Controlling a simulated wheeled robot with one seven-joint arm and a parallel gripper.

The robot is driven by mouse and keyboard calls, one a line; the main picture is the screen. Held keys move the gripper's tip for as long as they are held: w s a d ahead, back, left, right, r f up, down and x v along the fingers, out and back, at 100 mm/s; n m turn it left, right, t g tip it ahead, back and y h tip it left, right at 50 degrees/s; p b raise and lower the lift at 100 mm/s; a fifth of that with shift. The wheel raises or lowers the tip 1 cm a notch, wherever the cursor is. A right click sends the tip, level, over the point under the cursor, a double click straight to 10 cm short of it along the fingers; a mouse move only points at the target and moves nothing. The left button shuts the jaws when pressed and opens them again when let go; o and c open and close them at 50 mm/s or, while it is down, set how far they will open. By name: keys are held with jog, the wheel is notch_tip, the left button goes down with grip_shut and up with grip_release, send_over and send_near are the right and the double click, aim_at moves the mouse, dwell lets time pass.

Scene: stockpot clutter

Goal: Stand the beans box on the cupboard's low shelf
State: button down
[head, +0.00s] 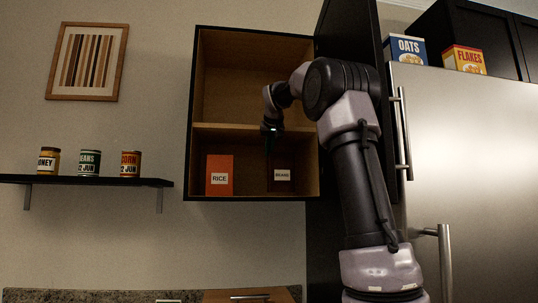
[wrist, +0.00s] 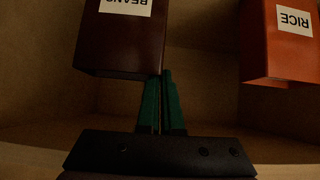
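The beans box (head: 282,175) is dark brown with a white label. It stands upright on the cupboard's low shelf (head: 245,196), right of the orange rice box. My gripper (head: 270,146) reaches into the cupboard from the right, near the top left of the beans box. In the wrist view, which is upside down, the beans box (wrist: 120,42) is just beyond my gripper (wrist: 165,76). Its green fingers lie close together with nothing seen between them. Whether a fingertip touches the box is hard to tell.
The rice box (head: 219,176) stands left with a gap between; it also shows in the wrist view (wrist: 275,55). A middle shelf (head: 225,126) is above both boxes. The open cupboard door (head: 345,30) is right. Several cans stand on a wall shelf (head: 60,180).

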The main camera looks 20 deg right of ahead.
jog(key=shift+f, duration=0.7)
jog(key=c, duration=1.1)
grip_release()
jog(key=shift+s+r, duration=0.25)
jog(key=shift+r, duration=0.05)
jog(key=v, duration=1.1)
jog(key=s+a+f+g+y, duration=0.1)
jog(key=s+a+f, duration=0.2)
jog(key=s+f, duration=0.6)
jog(key=s+a+f+m+g+y, duration=0.1)
jog(key=s+a+f, duration=0.2)
jog(key=s+f, duration=0.7)
jog(key=s+a+f+m+y, duration=0.1)
jog(key=s+a+f+y, duration=0.1)
jog(key=s+f, duration=0.7)
jog(key=shift+s+a+f+g, duration=0.1)
jog(key=shift+a+f+g, duration=0.05)
jog(key=shift+f, duration=0.95)
jog(key=shift+s+a+f+g, duration=0.1)
jog(key=shift+a+f, duration=0.05)
jog(key=shift+f, duration=1)
jog(key=shift+s+a+f+g, duration=0.1)
jog(key=shift+a+f+g, duration=0.05)
jog(key=shift+f, duration=0.95)
